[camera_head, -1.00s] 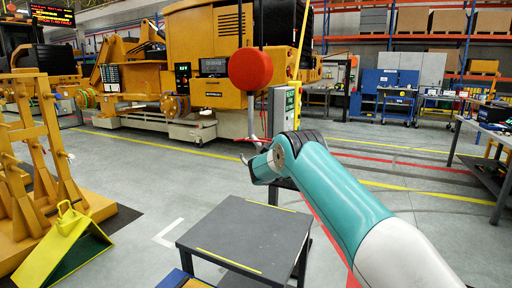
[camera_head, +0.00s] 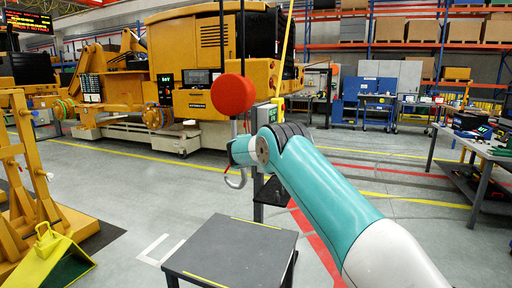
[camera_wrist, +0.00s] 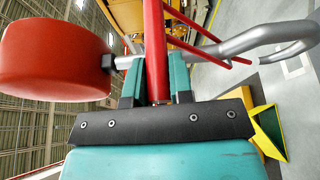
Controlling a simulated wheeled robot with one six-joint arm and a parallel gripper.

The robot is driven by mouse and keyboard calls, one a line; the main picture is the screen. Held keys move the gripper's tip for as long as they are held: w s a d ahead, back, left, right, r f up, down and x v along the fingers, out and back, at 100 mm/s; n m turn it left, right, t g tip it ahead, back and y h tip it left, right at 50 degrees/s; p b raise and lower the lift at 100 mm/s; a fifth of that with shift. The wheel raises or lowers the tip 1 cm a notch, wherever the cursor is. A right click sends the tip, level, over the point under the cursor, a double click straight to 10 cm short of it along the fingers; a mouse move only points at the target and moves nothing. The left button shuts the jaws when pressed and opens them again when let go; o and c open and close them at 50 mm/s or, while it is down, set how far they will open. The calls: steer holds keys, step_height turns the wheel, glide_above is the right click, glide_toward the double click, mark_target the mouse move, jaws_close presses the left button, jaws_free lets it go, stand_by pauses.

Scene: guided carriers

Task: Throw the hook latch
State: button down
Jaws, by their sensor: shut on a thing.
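A red drum-shaped hook weight (camera_head: 232,94) hangs from two dark lines, with a silver hook (camera_head: 237,180) below it. In the wrist view the red weight (camera_wrist: 55,60) is at left and the silver hook (camera_wrist: 265,38) curves off to the right. A red latch bar (camera_wrist: 155,40) runs between the teal fingers of my gripper (camera_wrist: 156,78), which is shut on it. Thinner red rods (camera_wrist: 205,42) cross near the shank.
A dark low table (camera_head: 235,255) stands below the hook. A yellow frame (camera_head: 30,190) and a yellow-green wedge (camera_head: 52,258) are at left. A large yellow machine (camera_head: 205,105) is behind, and a workbench (camera_head: 475,150) is at right. Open floor lies between.

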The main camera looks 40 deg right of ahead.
steer(key=shift+w+a+r, duration=0.2)
steer(key=shift+w+r, duration=0.1)
stand_by(0.4)
steer(key=c, duration=1)
jaws_free()
steer(key=shift+w+a, duration=0.1)
steer(key=shift+b+v, duration=3.5)
steer(key=shift+v, duration=5.15)
steer(key=shift+f, duration=0.1)
